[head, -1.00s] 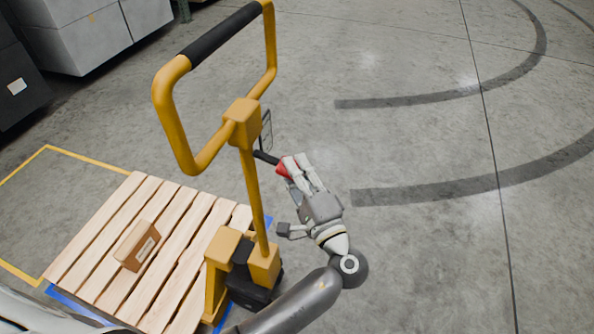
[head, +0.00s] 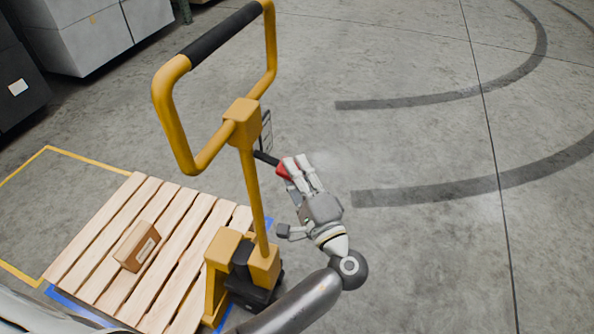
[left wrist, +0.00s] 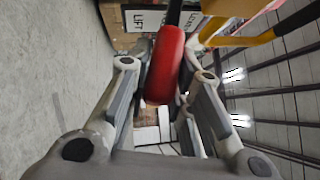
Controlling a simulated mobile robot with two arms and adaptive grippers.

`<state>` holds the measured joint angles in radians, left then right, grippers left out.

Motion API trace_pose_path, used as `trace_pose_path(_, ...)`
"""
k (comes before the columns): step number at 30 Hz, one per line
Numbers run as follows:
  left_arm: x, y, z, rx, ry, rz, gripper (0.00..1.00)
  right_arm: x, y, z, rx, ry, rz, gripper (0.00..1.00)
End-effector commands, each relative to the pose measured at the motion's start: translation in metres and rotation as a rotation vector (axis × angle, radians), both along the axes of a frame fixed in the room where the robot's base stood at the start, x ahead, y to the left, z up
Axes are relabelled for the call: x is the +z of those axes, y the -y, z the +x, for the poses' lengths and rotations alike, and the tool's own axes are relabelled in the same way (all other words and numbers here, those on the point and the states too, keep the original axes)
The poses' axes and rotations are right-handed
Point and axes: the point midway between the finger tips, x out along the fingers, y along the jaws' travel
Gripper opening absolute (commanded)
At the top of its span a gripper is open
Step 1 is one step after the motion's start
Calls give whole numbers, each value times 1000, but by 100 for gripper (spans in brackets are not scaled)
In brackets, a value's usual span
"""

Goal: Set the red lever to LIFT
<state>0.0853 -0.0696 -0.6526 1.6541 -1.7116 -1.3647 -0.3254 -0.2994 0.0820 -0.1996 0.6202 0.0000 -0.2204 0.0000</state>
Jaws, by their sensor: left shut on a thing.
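The red lever (head: 281,171) has a red grip on a dark rod, sticking out to the right of the yellow pallet jack's post. My left gripper (head: 297,163) is shut on the red grip, with its fingers around it. In the left wrist view the red grip (left wrist: 165,65) lies between the two fingers. A white label (left wrist: 145,20) reading LIFT is behind it to the left, and a second label (left wrist: 192,20) is partly hidden to the right. Which setting the lever is at, I cannot tell. My right gripper is out of view.
The yellow handle loop (head: 165,115) of the jack rises left of my gripper. A wooden pallet (head: 95,247) with a small brown box (head: 137,246) lies at the lower left. Grey and dark crates (head: 75,40) stand at the back left. The floor to the right is clear.

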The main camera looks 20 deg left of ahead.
Motion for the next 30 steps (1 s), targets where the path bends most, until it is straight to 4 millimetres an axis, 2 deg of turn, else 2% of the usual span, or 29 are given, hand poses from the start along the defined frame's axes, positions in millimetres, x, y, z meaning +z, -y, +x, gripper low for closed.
trace_pose_path(1,-12,-3,-2,7,-20,-16,0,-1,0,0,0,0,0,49)
trace_pose_path(2,-12,-3,-2,7,-20,-16,0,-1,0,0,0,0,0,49)
trace_pose_path(3,-12,-3,-2,7,-20,-16,24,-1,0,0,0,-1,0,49)
trace_pose_path(7,-10,-2,-2,6,-17,-14,41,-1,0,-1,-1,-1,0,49)
trace_pose_path(18,-7,2,-4,2,-12,-12,41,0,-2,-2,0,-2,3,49)
trace_pose_path(30,-18,41,-49,4,-16,-12,41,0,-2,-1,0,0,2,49)
